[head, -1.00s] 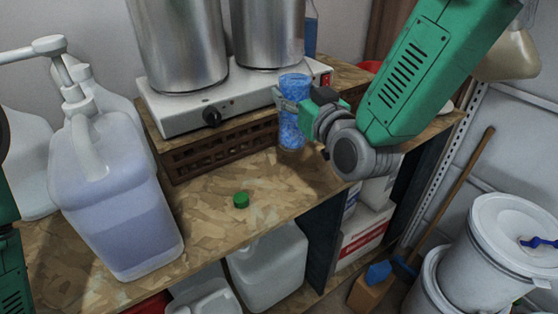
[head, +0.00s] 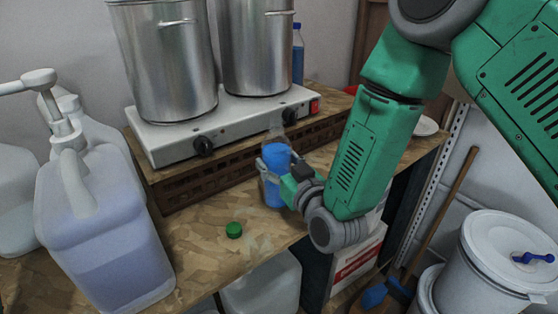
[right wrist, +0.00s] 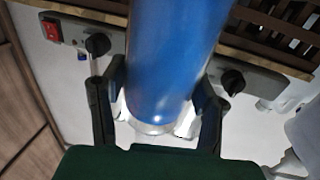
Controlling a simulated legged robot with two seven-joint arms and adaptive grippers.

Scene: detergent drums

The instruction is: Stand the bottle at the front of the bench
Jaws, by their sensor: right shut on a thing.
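A blue bottle (head: 273,160) with a clear upper part stands nearly upright over the bench (head: 205,262), in front of the hot plate's wooden stand. My right gripper (head: 280,172) is shut around it from the right side. In the right wrist view the blue bottle (right wrist: 175,60) fills the space between the two dark fingers (right wrist: 160,95). I cannot tell whether its base touches the bench. My left gripper is out of view.
A green cap (head: 234,230) lies on the bench left of the bottle. A large pump jug (head: 105,220) stands at left. Two steel pots (head: 165,60) sit on the hot plate (head: 175,140). Another blue bottle (head: 298,55) stands behind. Bare bench surrounds the cap.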

